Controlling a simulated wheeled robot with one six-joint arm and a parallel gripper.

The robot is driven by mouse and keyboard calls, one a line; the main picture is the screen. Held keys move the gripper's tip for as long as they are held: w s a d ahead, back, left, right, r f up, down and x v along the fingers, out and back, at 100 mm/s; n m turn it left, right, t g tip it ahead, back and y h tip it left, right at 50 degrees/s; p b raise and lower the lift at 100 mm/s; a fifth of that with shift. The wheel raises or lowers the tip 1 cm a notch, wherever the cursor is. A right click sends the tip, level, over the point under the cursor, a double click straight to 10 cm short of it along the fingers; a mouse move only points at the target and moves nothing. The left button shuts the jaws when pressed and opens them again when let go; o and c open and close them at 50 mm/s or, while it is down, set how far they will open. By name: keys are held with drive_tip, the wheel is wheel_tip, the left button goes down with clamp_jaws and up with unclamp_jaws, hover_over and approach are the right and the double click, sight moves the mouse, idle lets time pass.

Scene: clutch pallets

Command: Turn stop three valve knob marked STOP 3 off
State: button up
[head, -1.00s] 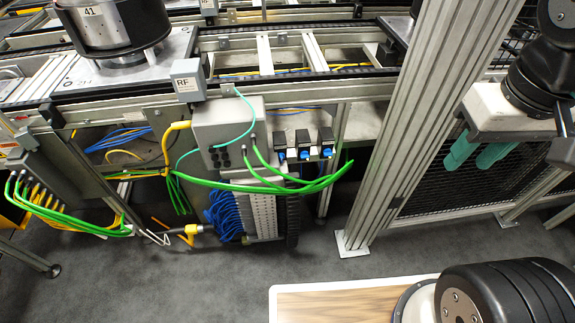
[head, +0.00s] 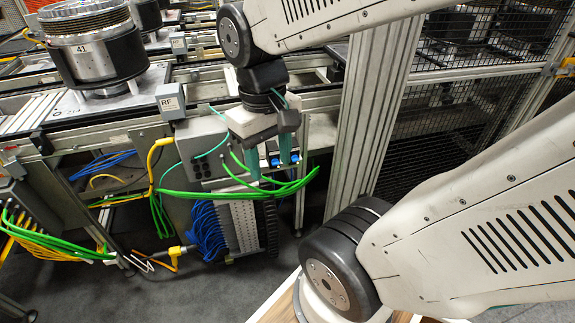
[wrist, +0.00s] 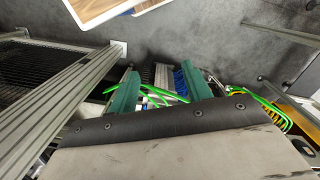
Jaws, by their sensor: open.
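Small blue valve knobs (head: 275,161) on dark blocks sit under the conveyor rail, right of the grey control box. Two show in the head view, partly hidden by my gripper. I cannot read any STOP 3 marking or tell which knob is stop three. My gripper (head: 272,163) hangs in front of and above this row, its two teal fingers apart and empty. In the wrist view, my gripper (wrist: 160,76) shows both teal fingers spread, with green and blue lines beyond them. Contact with a knob cannot be told.
The grey control box (head: 200,150) and green cables (head: 240,192) lie close beside and below the fingers. A thick aluminium post (head: 375,110) stands to the right. The conveyor rail (head: 215,85) runs behind. Blue cables (head: 208,230) hang below. The grey floor (head: 120,285) is mostly clear.

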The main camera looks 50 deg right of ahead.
drive_tip(key=w+d+f+m+g, duration=0.1)
drive_tip(key=w+d+f, duration=0.25)
drive_tip(key=f, duration=0.25)
drive_tip(key=w+d+f+m, duration=0.1)
drive_tip(key=w+d+f, duration=0.2)
drive_tip(key=d+f, duration=0.2)
drive_tip(key=m+t+h, duration=0.3)
drive_tip(key=t+h, duration=0.7)
drive_tip(key=t, duration=0.7)
approach(296, 161)
drive_tip(key=x, duration=0.9)
drive_tip(key=shift+r, duration=0.1)
